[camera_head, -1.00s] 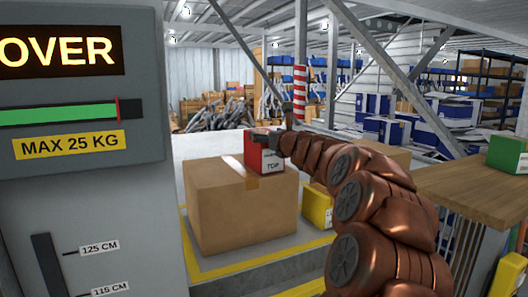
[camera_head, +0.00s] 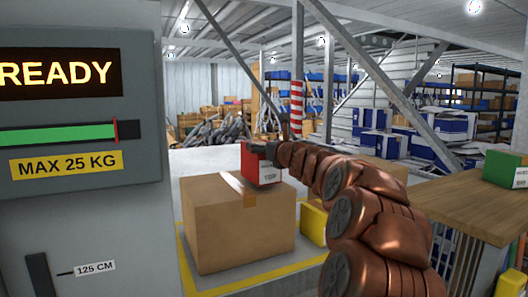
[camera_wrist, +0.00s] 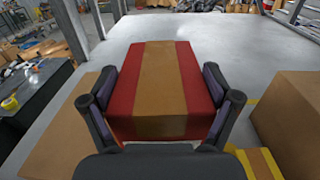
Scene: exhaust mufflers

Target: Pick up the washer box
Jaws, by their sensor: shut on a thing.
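A red box (camera_head: 254,166) with a white label is held in my gripper (camera_head: 262,148), over the top of a large brown carton (camera_head: 235,225). I cannot tell whether it touches the carton. In the wrist view the red box (camera_wrist: 122,92) has a wide tan band along its top, and the fingers of my gripper (camera_wrist: 158,92) press on its two sides. The label is too small to read for certain, so I cannot confirm that this is the washer box. A green box (camera_head: 505,169) with a white label sits on the wooden table at right.
A grey cabinet (camera_head: 95,215) with a READY display (camera_head: 58,75) stands close at left. A wooden table (camera_head: 455,203) is at right. A yellow box (camera_head: 314,222) stands beside the carton. Shelving and blue-white boxes fill the background.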

